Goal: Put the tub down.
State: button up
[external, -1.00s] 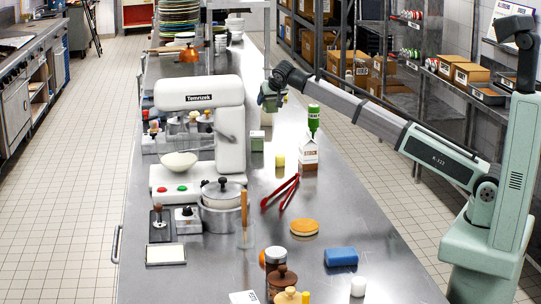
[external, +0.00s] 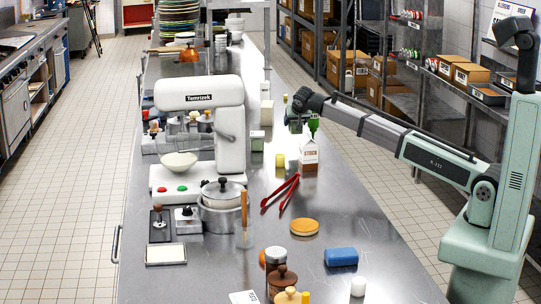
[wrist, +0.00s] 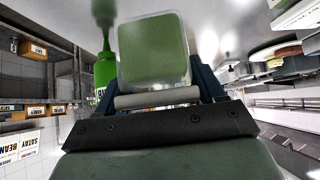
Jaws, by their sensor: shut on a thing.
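My gripper (external: 296,113) is shut on the tub, high over the far part of the steel counter (external: 345,215). In the wrist view the tub (wrist: 153,50) is a pale green, squarish, translucent container between the fingers of my gripper (wrist: 157,95). In the external view the tub (external: 295,126) is small and partly covered by my gripper. Whether its underside touches the counter is hard to tell; it appears raised.
A green bottle (external: 313,124) stands close to the right of my gripper, behind a brown-and-white carton (external: 309,155). A green-and-white container (external: 257,140) and a yellow item (external: 280,161) stand to the left. Red tongs (external: 281,193) lie nearer. A stand mixer (external: 230,130) is further left.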

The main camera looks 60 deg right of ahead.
aim_at(295, 134)
jog(key=shift+f, duration=2.9)
jog(key=shift+f, duration=0.1)
jog(key=o, duration=1.2)
jog(key=v, duration=0.5)
jog(key=shift+s+r, duration=0.1)
jog(key=shift+r, duration=3.5)
